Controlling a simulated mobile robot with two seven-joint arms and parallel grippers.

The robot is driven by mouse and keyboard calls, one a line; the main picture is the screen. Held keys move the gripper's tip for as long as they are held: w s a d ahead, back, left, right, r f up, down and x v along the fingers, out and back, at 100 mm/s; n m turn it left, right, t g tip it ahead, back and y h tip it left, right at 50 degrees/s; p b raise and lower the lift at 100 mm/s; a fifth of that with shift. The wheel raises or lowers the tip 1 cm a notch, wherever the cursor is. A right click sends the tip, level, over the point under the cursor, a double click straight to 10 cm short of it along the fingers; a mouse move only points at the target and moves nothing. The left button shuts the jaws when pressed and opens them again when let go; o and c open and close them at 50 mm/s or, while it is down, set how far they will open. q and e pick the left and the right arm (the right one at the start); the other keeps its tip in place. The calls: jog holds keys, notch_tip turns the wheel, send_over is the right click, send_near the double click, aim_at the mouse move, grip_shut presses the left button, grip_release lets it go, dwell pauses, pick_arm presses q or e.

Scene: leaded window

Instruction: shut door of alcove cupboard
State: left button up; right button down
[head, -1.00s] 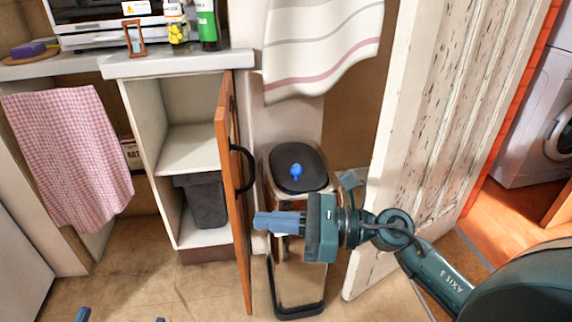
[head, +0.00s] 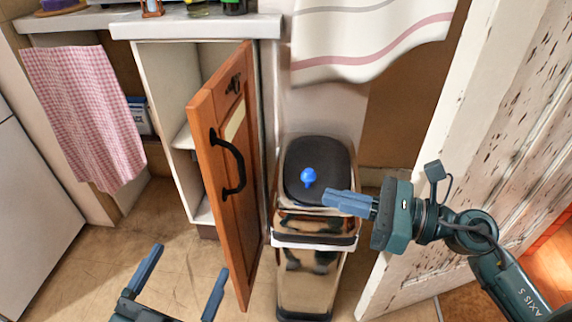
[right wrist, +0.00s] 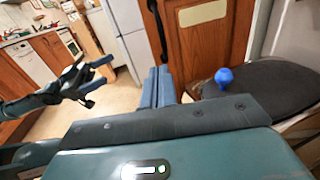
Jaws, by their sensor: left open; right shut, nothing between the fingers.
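The alcove cupboard's wooden door (head: 232,190) stands partly open in the head view, hinged on its right side, its outer face with a black handle (head: 228,162) turned partly toward me. The pale cupboard body (head: 163,90) is behind it, its inside partly hidden by the door. My right gripper (head: 328,201) is shut and empty in front of the bin, right of the door and apart from it. In the right wrist view its fingers (right wrist: 157,88) show against the door. My left gripper (head: 180,282) is open and empty, low and left of the door.
A bin with a dark lid (head: 318,165) and a blue knob (head: 308,177) stands right of the door. A checked towel (head: 85,110) hangs at the left. A striped cloth (head: 370,40) hangs above the bin. A peeling white door (head: 470,150) is at the right. Floor at lower left is clear.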

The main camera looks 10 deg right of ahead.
aim_at(245, 173)
jog(key=x, duration=1.3)
jog(key=shift+w+a, duration=0.15)
jog(key=shift+w, duration=0.25)
jog(key=shift+a, duration=0.15)
